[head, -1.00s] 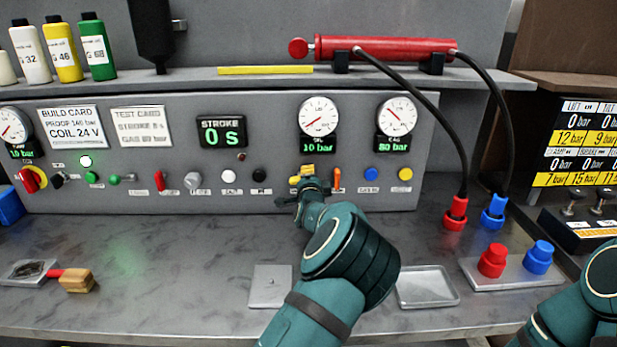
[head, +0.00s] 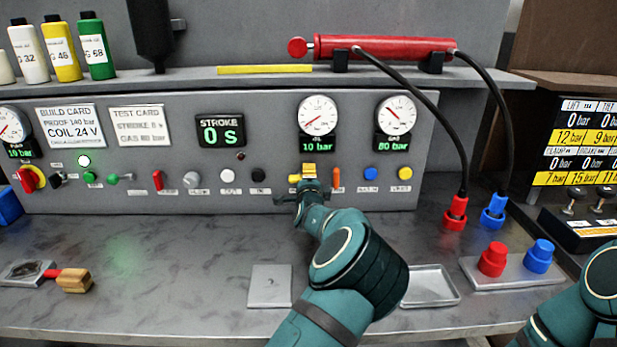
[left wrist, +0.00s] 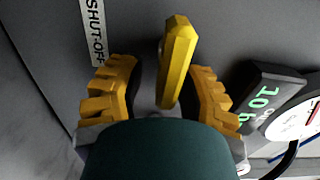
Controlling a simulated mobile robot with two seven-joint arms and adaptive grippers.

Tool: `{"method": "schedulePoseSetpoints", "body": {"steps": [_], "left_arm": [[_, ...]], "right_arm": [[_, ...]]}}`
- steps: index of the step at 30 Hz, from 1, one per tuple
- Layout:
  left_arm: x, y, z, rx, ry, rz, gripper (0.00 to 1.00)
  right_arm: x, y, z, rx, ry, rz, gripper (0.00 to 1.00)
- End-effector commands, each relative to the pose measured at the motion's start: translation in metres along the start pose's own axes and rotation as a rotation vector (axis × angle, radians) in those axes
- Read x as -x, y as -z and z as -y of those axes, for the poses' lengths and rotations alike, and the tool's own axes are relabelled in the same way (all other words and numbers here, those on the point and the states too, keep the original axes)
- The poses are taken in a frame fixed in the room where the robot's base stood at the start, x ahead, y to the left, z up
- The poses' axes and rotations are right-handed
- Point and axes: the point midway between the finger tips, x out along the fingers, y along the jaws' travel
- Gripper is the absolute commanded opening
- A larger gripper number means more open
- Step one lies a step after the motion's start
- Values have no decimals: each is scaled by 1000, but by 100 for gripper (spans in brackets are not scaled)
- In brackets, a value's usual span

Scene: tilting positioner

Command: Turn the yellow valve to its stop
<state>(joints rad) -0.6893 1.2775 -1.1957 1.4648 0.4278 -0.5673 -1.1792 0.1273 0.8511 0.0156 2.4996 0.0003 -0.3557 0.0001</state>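The yellow valve (head: 309,170) is on the grey panel below the oil gauge, partly hidden by my left gripper (head: 303,188) in the head view. In the left wrist view its long yellow handle (left wrist: 179,55) stands between the two yellow-padded fingers of my left gripper (left wrist: 162,72). The fingers are apart, with gaps visible on both sides of the handle. The handle leans slightly, and its lower end is close to the palm. A "SHUT-OFF" label (left wrist: 96,30) is beside it. My right gripper is out of view; only part of the right arm shows.
An orange lever (head: 336,178) is just right of the valve, and a black knob (head: 258,174) is to its left. The oil gauge (head: 318,116) reads 10 bar. A grey plate (head: 270,297) and a metal tray (head: 455,298) lie on the bench. Hoses hang at right.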

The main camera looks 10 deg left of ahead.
Motion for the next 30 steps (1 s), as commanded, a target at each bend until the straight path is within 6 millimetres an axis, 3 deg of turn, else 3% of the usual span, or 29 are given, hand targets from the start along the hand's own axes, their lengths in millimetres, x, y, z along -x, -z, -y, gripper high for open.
{"method": "schedulePoseSetpoints", "body": {"steps": [14, 30], "left_arm": [[8, 1, 3, 2, 5, -1, 45], [97, 0, 2, 1, 3, -1, 45]], "right_arm": [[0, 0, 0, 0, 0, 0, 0], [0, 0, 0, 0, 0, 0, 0]]}}
